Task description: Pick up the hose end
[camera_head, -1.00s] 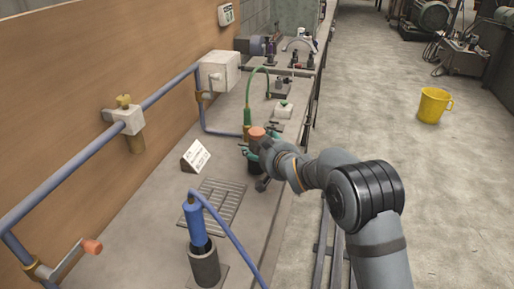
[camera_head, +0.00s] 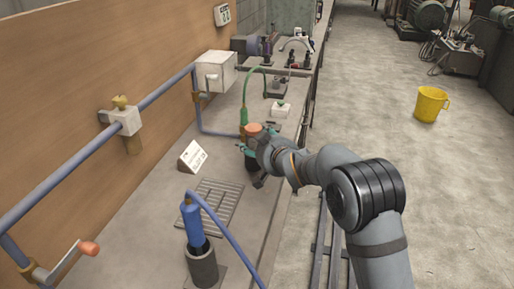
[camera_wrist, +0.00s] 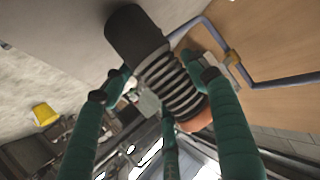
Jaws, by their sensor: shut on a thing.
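The hose end (camera_wrist: 168,78) is a dark cylinder with a ribbed, spring-like middle and an orange end. It runs diagonally across the wrist view. In the head view its orange top (camera_head: 253,128) shows just left of my gripper (camera_head: 257,152). In the wrist view the green fingers of my gripper (camera_wrist: 160,78) are around the ribbed part, and the gripper is shut on it. The hose end stands roughly upright over the bench. Its lower part is mostly hidden by the fingers in the head view, so I cannot tell whether it touches the bench.
A green hose (camera_head: 245,100) arches just behind. A white sign (camera_head: 192,157) and a slotted grate (camera_head: 212,201) lie to the left and front. A blue tool (camera_head: 192,222) stands in a dark holder (camera_head: 203,266). A blue pipe (camera_head: 70,163) runs along the wooden wall.

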